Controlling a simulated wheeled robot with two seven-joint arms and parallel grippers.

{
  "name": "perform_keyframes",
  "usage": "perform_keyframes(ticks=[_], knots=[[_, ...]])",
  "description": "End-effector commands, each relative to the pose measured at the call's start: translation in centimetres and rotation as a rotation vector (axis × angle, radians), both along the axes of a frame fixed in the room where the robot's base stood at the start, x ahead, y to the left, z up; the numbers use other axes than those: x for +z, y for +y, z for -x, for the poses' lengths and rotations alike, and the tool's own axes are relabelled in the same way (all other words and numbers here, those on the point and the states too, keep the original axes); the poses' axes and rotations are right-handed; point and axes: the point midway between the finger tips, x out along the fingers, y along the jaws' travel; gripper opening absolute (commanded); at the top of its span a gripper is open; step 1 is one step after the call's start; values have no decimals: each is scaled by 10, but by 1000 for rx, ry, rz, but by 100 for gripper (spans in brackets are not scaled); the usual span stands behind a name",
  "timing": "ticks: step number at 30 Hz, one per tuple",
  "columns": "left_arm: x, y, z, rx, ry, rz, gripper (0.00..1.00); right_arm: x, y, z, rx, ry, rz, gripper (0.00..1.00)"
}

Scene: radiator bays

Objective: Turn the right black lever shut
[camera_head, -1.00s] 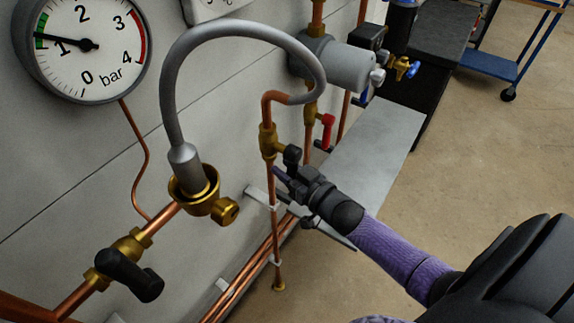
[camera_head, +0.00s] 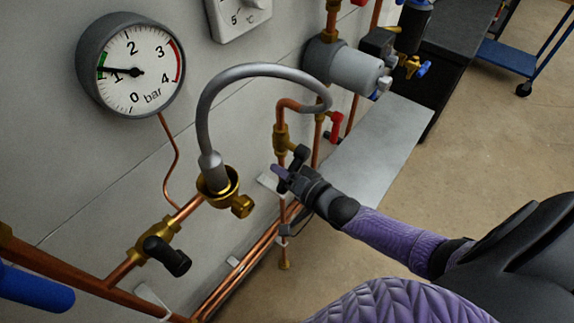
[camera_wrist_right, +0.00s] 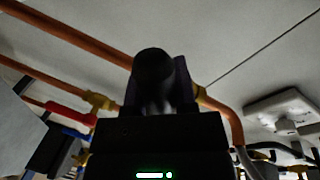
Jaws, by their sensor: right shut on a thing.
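The right black lever (camera_head: 300,154) sits on a brass valve (camera_head: 282,140) in the copper pipe under the grey hose. Its far part is hidden by my right gripper (camera_head: 284,177), which is at the lever from the right. In the right wrist view a dark rounded lever end (camera_wrist_right: 154,68) lies between the two fingers, and the gripper is shut on it. Another black lever (camera_head: 168,256) sits on the lower left brass valve (camera_head: 156,234), apart from my gripper. My left gripper is not in view.
The grey hose (camera_head: 262,72) arches over to a brass fitting (camera_head: 216,184). A gauge (camera_head: 131,66) reads near 1 bar. A red lever (camera_head: 336,127) and grey cylinder (camera_head: 345,68) are behind the valve. Copper pipes run low along the wall. Open floor lies right.

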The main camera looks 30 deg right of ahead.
Motion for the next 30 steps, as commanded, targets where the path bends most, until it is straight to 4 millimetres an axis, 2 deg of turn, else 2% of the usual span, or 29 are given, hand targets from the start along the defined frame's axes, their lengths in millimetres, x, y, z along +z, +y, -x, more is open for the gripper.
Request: perform_keyframes(ticks=[6, 15, 30], knots=[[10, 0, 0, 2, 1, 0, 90, 12, 5, 2, 1, 74, -182, 0], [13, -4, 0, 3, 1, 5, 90, 24, 9, 4, 1, 163, -398, 0], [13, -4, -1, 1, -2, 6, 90, 33, 11, 4, 0, 231, -564, 0]])
